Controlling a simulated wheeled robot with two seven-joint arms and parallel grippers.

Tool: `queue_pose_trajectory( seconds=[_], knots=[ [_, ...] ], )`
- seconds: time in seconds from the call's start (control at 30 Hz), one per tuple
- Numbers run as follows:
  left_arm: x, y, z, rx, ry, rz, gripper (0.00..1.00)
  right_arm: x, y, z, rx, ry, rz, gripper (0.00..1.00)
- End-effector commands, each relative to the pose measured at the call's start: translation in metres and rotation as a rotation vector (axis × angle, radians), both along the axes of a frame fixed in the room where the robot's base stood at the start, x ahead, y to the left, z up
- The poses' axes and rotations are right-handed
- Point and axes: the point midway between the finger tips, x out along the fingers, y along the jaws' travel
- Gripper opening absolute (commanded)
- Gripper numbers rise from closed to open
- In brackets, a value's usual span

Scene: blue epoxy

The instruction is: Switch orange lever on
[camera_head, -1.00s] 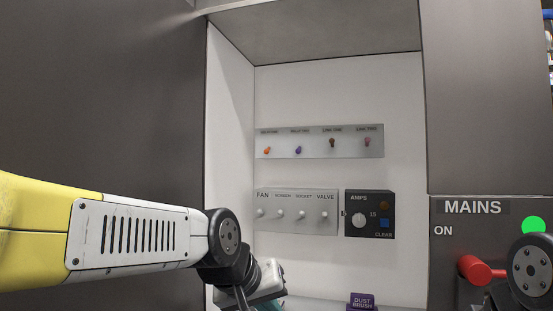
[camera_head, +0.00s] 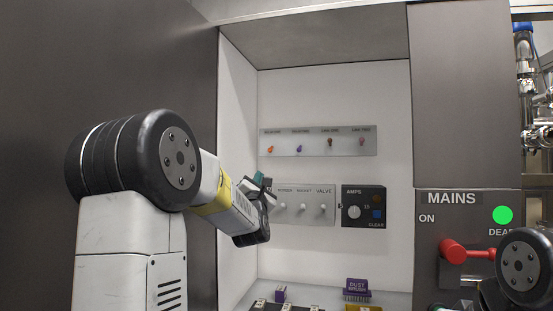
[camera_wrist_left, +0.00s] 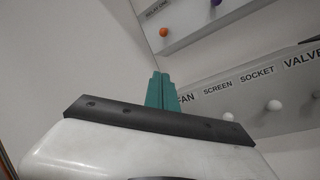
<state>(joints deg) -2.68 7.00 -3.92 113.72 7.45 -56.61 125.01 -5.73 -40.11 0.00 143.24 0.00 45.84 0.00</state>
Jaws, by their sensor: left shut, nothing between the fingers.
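The orange lever (camera_head: 270,149) is the leftmost of several small levers on the upper grey panel (camera_head: 318,153) on the recess's back wall. It also shows in the left wrist view (camera_wrist_left: 164,32), near the top. My left gripper (camera_head: 259,177) is below and slightly left of the orange lever, apart from it, in front of the lower panel's left end. Its teal fingers (camera_wrist_left: 158,88) are together and empty in the left wrist view, pointing up toward the panels. My right gripper does not show; part of my right arm is at the lower right.
The lower panel (camera_head: 330,217) has white levers labelled screen, socket and valve; the gripper covers its fan end. A black amps box (camera_head: 364,207) is beside it. A purple dust brush (camera_head: 356,288) stands on the shelf below. A red mains handle (camera_head: 466,251) is at right.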

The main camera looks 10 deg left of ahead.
Motion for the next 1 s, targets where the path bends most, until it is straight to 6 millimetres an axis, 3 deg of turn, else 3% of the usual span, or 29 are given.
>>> queue_pose_trajectory(
  seconds=[0.57,1.0],
  knots=[
    [0.010,0.004,0.007,-0.034,-0.035,-0.005,0.00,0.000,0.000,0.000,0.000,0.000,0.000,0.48],
    [0.086,0.021,0.043,-0.033,-0.033,-0.006,0.00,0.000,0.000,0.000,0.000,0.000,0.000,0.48]
  ],
)
